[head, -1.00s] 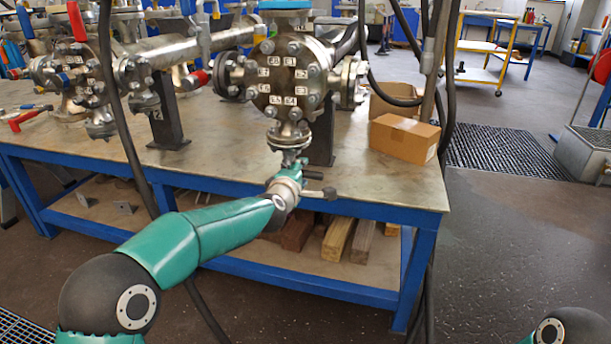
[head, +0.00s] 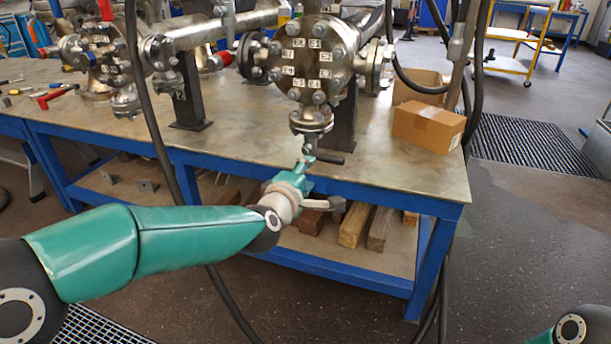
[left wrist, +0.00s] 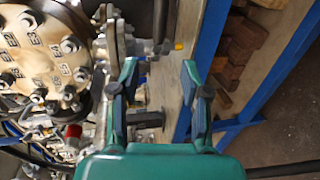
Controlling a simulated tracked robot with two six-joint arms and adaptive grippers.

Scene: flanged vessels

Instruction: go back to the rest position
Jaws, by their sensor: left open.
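My left gripper (head: 303,167) reaches in from the left, just below the round flanged vessel (head: 306,62) at the table's front edge. In the left wrist view my left gripper (left wrist: 160,80) shows two teal fingers spread wide apart, with nothing held.
The blue-framed table (head: 400,180) carries the vessels, a cardboard box (head: 427,125) and loose tools at the left. Wooden blocks (head: 354,224) lie on its lower shelf. Dark hoses hang in front of the table. The floor at the right (head: 530,235) is clear.

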